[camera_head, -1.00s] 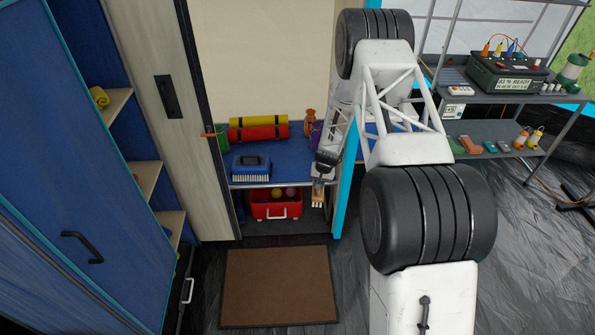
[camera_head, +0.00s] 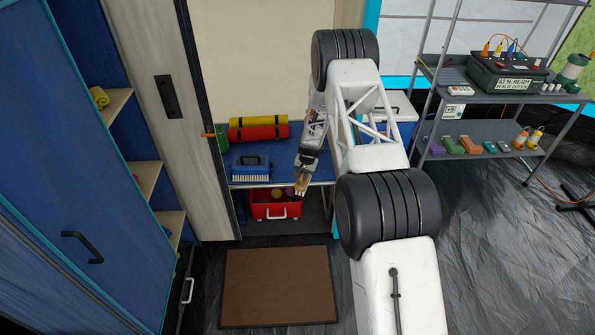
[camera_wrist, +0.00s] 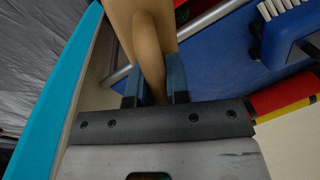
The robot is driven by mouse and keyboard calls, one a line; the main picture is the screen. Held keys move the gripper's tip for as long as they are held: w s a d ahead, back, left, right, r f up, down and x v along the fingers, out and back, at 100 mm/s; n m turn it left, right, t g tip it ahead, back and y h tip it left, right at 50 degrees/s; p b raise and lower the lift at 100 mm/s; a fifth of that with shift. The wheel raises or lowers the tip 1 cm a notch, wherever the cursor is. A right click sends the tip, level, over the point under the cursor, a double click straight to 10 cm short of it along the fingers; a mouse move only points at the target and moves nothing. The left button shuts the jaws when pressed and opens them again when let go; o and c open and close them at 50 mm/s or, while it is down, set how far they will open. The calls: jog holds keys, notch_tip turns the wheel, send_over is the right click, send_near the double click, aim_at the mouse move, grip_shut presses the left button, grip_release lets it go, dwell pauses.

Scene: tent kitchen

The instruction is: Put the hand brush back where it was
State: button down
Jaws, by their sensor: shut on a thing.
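My gripper (camera_head: 304,166) is shut on a tan wooden hand brush (camera_head: 301,184), which hangs from the jaws with its pale end down. It is in front of the blue shelf top's (camera_head: 310,176) edge, up and right of the red box in the picture. In the wrist view the fingers (camera_wrist: 154,90) close on the brush's rounded handle (camera_wrist: 150,62); its wider part (camera_wrist: 128,22) runs out of the top of the picture, and its bristles cannot be made out there.
A blue brush (camera_head: 250,170) with white bristles stands on the shelf top, left of my gripper. Behind it lie red and yellow rolls (camera_head: 258,131). A red box (camera_head: 264,211) with balls sits below. A brown mat (camera_head: 278,290) lies on the floor. A cyan post (camera_wrist: 62,95) is close beside my gripper.

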jog(key=shift+w+a+f, duration=0.2)
jog(key=shift+w+a, duration=0.05)
jog(key=shift+w, duration=0.1)
dwell(0.3)
jog(key=shift+w+a+f, duration=0.1)
jog(key=shift+w, duration=0.65)
jog(key=w+a+f, duration=0.1)
jog(key=w, duration=1.2)
jog(key=shift+w+a, duration=0.15)
jog(key=shift+w, duration=0.25)
jog(key=shift+w+f, duration=0.1)
jog(key=shift+w+f, duration=0.2)
jog(key=shift+f, duration=1.6)
jog(key=shift+f, duration=0.1)
